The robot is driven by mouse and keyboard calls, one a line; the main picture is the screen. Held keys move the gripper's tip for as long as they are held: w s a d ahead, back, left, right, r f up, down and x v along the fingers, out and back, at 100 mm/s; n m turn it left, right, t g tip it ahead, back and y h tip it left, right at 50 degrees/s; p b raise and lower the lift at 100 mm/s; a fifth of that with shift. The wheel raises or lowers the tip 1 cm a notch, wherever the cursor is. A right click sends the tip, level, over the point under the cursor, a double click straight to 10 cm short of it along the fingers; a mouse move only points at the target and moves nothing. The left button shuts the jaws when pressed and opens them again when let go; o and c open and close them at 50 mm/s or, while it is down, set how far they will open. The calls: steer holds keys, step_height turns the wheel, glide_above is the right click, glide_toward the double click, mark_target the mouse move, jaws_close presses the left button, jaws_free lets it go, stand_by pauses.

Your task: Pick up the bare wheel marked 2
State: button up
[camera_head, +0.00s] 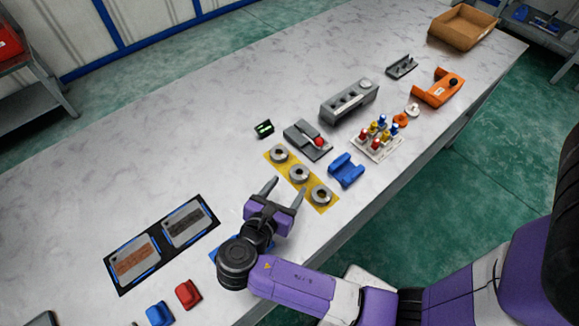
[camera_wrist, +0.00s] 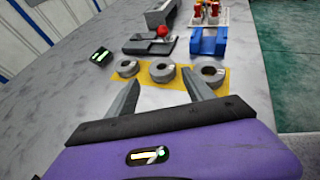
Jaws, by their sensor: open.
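Three grey ring-shaped wheels lie in a row on a yellow mat (camera_head: 310,185): a far-left wheel (camera_head: 279,153), a middle wheel (camera_head: 299,173) and a near-right wheel (camera_head: 321,195). In the wrist view they show as the left wheel (camera_wrist: 128,68), the middle wheel (camera_wrist: 162,72) and the right wheel (camera_wrist: 211,75). Their marks are too small to read, so I cannot tell which is 2. My gripper (camera_head: 283,189) is open and empty, just short of the mat. In the wrist view its fingers (camera_wrist: 163,95) spread below the middle wheel, apart from all wheels.
Behind the mat are a grey block with a red knob (camera_head: 308,140), a blue cradle (camera_head: 346,170), a rack of coloured pegs (camera_head: 377,140) and a small green-lit display (camera_head: 264,128). A black panel with two plates (camera_head: 163,243) lies left. The table's left middle is clear.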

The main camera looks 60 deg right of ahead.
mark_target(301, 170)
steer(key=shift+p+x, duration=0.35)
steer(key=shift+x, duration=3.5)
steer(key=shift+s+f, duration=0.15)
steer(key=shift+s, duration=0.05)
jaws_close()
